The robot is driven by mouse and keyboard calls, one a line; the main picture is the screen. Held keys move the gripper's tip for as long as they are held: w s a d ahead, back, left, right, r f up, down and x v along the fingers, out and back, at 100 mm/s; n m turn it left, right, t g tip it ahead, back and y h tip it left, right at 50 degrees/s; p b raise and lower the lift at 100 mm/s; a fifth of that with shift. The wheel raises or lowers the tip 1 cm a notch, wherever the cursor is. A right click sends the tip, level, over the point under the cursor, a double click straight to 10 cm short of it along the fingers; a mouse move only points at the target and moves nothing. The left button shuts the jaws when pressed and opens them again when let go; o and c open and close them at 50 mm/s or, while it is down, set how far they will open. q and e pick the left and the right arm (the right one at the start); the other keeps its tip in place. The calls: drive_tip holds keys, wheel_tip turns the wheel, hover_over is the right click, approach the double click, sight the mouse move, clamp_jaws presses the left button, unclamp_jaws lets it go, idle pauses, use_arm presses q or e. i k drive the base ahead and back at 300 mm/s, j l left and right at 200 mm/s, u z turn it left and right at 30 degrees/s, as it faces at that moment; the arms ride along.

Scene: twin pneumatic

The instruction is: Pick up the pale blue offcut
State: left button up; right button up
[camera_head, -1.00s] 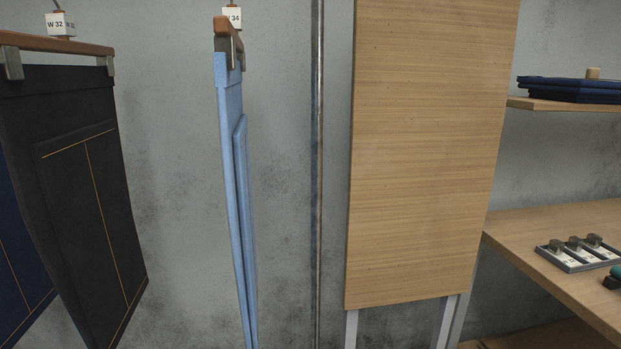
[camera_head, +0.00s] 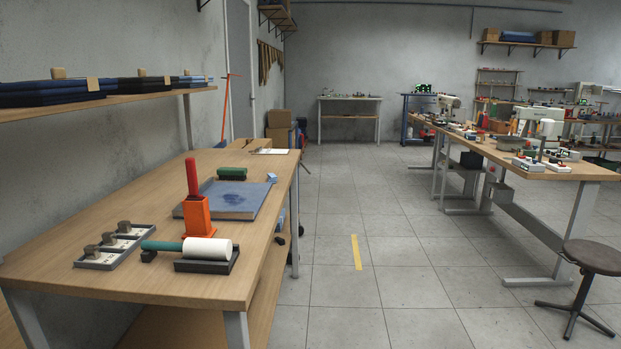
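A small pale blue piece (camera_head: 271,177), which looks like the offcut, lies on the wooden table (camera_head: 130,282) at the left. It is near the table's right edge, just beyond the far right corner of a blue denim-covered pad (camera_head: 243,206). It is too small to make out its exact shape. Neither of my grippers is in view.
An orange holder with a red handle (camera_head: 196,212), a white roller with a green handle (camera_head: 207,249) and a grey tray (camera_head: 115,246) stand on the table's near part. The tiled floor (camera_head: 360,215) is clear to the right. A stool (camera_head: 592,258) stands far right.

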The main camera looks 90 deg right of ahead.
sight(273, 177)
drive_tip(key=z, duration=2.4)
